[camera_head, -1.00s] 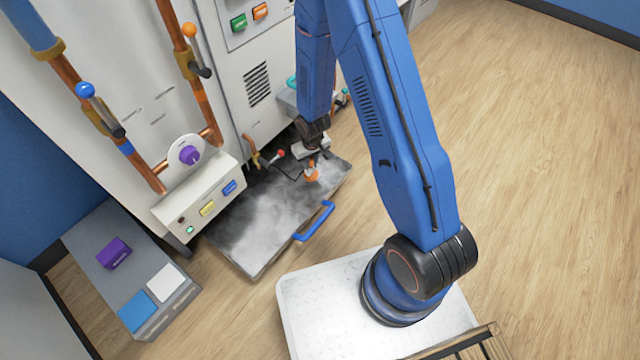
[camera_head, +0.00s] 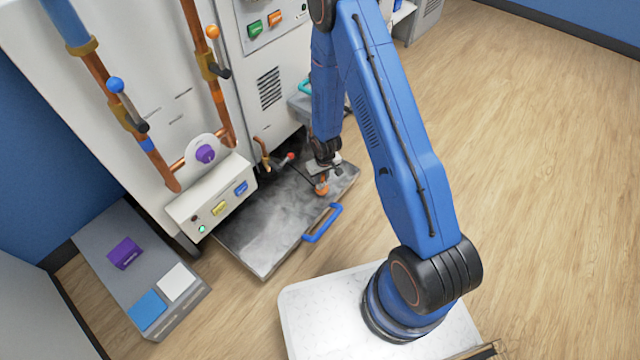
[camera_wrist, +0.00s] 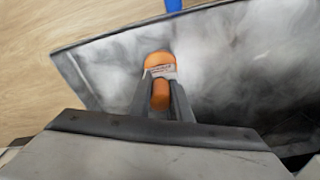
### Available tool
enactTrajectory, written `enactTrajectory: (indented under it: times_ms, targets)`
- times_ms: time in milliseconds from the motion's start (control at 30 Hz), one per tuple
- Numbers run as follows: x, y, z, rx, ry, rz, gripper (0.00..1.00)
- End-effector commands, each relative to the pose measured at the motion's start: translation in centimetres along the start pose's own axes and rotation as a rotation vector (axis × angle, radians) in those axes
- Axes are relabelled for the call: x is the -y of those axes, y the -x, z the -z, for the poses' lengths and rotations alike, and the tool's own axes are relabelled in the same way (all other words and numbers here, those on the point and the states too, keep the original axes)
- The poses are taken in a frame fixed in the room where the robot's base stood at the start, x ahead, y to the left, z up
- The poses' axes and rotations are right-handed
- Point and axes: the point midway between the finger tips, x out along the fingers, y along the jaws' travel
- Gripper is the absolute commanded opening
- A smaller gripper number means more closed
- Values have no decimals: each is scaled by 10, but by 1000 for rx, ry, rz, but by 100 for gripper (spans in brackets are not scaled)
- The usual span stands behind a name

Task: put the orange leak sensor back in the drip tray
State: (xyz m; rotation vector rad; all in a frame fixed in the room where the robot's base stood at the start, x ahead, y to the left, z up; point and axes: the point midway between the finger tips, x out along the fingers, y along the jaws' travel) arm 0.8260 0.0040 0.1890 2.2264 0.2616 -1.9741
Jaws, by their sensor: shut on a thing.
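The orange leak sensor (camera_head: 321,188) is held in my gripper (camera_head: 322,178) near the right end of the drip tray. In the wrist view the leak sensor (camera_wrist: 159,64) shows a pale label and sits between my gripper's fingers (camera_wrist: 160,98), which are shut on it. The grey metal drip tray (camera_head: 262,262) lies on the floor by the machine, with a blue handle (camera_head: 322,223) at its front side. The sensor appears over the tray's interior; I cannot tell whether it touches the tray floor.
Pale mist or wet sheen covers part of the tray. A brass tap (camera_head: 264,153) with a red-tipped lever (camera_head: 288,158) is close left of my gripper. The machine cabinet (camera_head: 215,110) rises behind. A grey bench (camera_head: 95,245) stands at left; wood floor is clear at right.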

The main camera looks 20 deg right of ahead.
Motion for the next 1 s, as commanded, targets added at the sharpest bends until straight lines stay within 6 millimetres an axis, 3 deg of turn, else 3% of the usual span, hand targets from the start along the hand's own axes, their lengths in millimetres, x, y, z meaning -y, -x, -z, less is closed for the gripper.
enactTrajectory:
  times_ms: [100, 467, 500, 567, 1000]
  targets:
    - [-4, -11, 0, 0, 1, 0, 0]
    - [-4, -14, 0, 0, 2, 0, 0]
    - [-4, -14, 0, 0, 2, 0, 20]
    - [-4, -14, 0, 0, 2, 0, 35]
    - [-2, -8, 0, -1, 2, 0, 37]
